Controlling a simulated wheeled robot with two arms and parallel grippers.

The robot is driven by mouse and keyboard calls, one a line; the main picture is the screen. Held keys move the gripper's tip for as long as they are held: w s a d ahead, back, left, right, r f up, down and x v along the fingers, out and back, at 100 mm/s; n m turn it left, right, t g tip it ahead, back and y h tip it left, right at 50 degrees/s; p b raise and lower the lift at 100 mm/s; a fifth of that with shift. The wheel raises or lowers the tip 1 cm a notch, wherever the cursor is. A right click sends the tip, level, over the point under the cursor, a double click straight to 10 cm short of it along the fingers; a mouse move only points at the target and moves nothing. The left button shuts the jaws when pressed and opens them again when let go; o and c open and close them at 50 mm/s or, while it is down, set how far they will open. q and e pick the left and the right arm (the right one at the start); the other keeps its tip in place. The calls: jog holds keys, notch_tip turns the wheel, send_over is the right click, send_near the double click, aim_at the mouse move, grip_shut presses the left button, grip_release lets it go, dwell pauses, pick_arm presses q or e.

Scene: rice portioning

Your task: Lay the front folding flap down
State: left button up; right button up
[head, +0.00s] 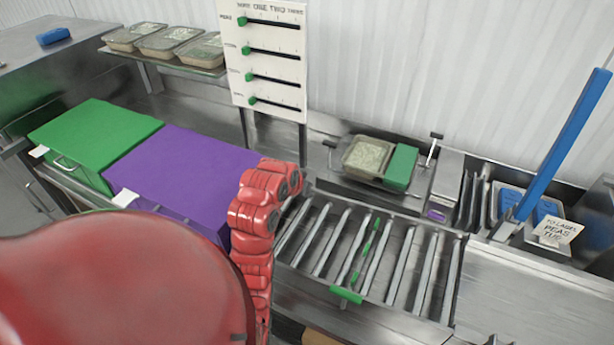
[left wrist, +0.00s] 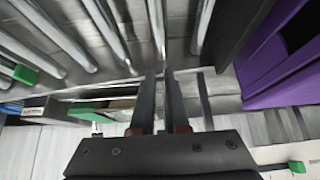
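I cannot tell for sure which part is the front folding flap. The roller bed (head: 398,262) has a green handle (head: 346,294) at its front edge and green pieces (head: 365,250) between rollers. My left wrist, red and jointed, stands beside the bed's left end in the head view and hides its gripper. In the left wrist view my left gripper (left wrist: 161,74) has its two dark fingers slightly parted, with nothing visible between them. Rollers (left wrist: 60,32) lie beyond the tips, and a green piece (left wrist: 25,75) shows at the left. My right gripper is not in view.
A purple box (head: 185,165) and a green box (head: 95,140) stand left of my wrist. A rice tray (head: 367,155) and green block (head: 401,167) sit behind the rollers. A slider board (head: 262,85) stands at the back; a blue bar (head: 565,145) rises at right.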

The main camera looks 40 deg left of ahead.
pick_arm(q)
jog(key=shift+s+d+f+p, duration=0.15)
jog(key=shift+s+f, duration=0.15)
jog(key=shift+s, duration=0.4)
jog(key=shift+s+d+f+p, duration=0.1)
jog(key=shift+s+d+f, duration=0.15)
jog(key=shift+s, duration=0.45)
jog(key=shift+s+d+f+p, duration=0.15)
jog(key=shift+s+f, duration=0.15)
jog(key=shift+s, duration=0.4)
jog(key=o, duration=1.1)
jog(key=shift+a, duration=0.1)
jog(key=p+v, duration=0.5)
jog(key=p, duration=0.1)
jog(key=shift+r, duration=0.4)
jog(key=shift+s+r+p, duration=0.4)
jog(key=shift+s+r, duration=0.05)
jog(key=shift+s, duration=0.05)
